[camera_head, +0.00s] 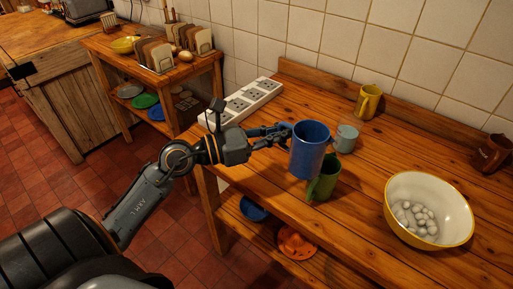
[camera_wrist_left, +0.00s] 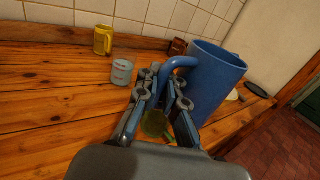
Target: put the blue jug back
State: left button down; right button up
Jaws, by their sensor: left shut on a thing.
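The blue jug (camera_head: 309,150) is in the grip of my left gripper (camera_head: 284,134), whose fingers are shut on its handle. In the head view the jug appears in front of and partly over a green mug (camera_head: 324,178). In the left wrist view the jug (camera_wrist_left: 208,85) stands to the right of the fingers (camera_wrist_left: 162,95), with its handle between them. The jug looks roughly upright and seems held above the wooden counter (camera_head: 350,220). My right gripper is in neither view.
A grey-blue cup (camera_head: 346,138) and a yellow mug (camera_head: 368,101) stand behind the jug. A white power strip (camera_head: 243,100) lies at the counter's left. A yellow-rimmed bowl (camera_head: 455,195) of pale stones is at right.

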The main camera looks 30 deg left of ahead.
pick_arm(q)
jog(key=w+a+f, duration=0.2)
jog(key=a+f, duration=0.1)
jog(key=w+a+f, duration=0.3)
jog(key=a, duration=0.1)
jog(key=w+a+f, duration=0.2)
jog(key=a+f, duration=0.1)
jog(key=shift+w+a+f+b, duration=0.15)
jog(key=shift+w+a+b, duration=0.05)
jog(key=shift+w+b, duration=0.15)
notch_tip(320, 180, down, 3)
jog(key=shift+w+a+f+p, duration=0.1)
jog(key=shift+f+p, duration=0.1)
jog(key=shift+p, duration=0.3)
jog(key=shift+f, duration=0.2)
jog(key=c, duration=1.5)
grip_release()
jog(key=shift+o, duration=0.2)
